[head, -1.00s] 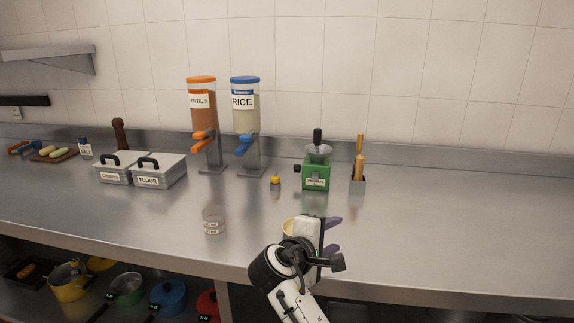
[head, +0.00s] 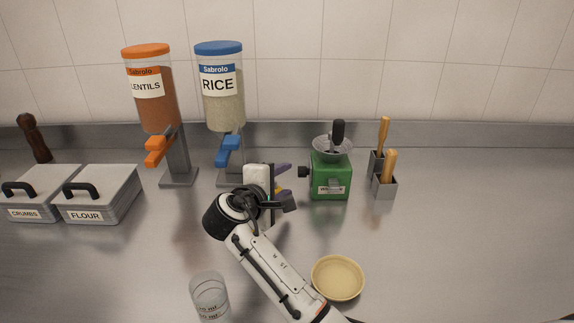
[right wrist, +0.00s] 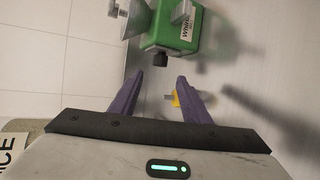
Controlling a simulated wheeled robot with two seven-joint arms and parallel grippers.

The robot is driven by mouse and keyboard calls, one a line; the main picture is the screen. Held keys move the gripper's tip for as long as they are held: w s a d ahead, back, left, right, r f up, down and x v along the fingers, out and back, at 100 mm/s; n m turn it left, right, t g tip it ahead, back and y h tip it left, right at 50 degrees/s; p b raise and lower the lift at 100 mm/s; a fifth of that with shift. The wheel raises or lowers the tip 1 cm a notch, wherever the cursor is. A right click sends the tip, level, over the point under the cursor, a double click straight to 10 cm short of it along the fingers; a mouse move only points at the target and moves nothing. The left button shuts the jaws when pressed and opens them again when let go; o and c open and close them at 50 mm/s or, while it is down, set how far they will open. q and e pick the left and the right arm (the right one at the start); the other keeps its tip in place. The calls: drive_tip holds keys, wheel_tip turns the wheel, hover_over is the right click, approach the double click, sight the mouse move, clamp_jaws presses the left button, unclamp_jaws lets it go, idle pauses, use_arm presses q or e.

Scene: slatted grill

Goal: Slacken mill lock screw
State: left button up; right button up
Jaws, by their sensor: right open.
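The green mill (head: 330,180) stands upright on the steel counter, with a clear hopper and a black handle on top. Its black side knob (head: 303,172), likely the lock screw, sticks out to the left. My right gripper (head: 287,180) is just left of the knob, its purple fingers open and pointing at the mill. In the right wrist view the knob (right wrist: 160,60) lies ahead of and between the open fingertips (right wrist: 160,78), apart from them. The green mill body (right wrist: 178,28) is beyond it. My left gripper is out of view.
A small yellow-topped item (right wrist: 175,98) is close to one finger, mostly hidden in the head view. Rice (head: 222,95) and lentils (head: 150,95) dispensers stand left. Utensil holders (head: 384,188) stand right of the mill. A yellow bowl (head: 338,278) and a glass (head: 209,295) are in front.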

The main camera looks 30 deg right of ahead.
sight(299, 174)
drive_tip(key=x, duration=0.4)
drive_tip(key=shift+s+d, duration=0.1)
drive_tip(key=shift+d, duration=0.35)
drive_tip(key=x, duration=0.1)
drive_tip(key=b+x, duration=0.1)
drive_tip(key=x, duration=0.1)
drive_tip(key=shift+d+f+b, duration=0.15)
drive_tip(key=shift+f+b, duration=0.15)
drive_tip(key=shift+f, duration=0.05)
drive_tip(key=shift+w+d, duration=0.15)
drive_tip(key=shift+w, duration=0.2)
drive_tip(key=shift+w+d, duration=0.1)
drive_tip(key=c, duration=1)
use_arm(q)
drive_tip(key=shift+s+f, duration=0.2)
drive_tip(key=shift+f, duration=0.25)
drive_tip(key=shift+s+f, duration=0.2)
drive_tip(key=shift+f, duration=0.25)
use_arm(e)
drive_tip(key=shift+r, duration=0.1)
drive_tip(key=shift+c, duration=0.2)
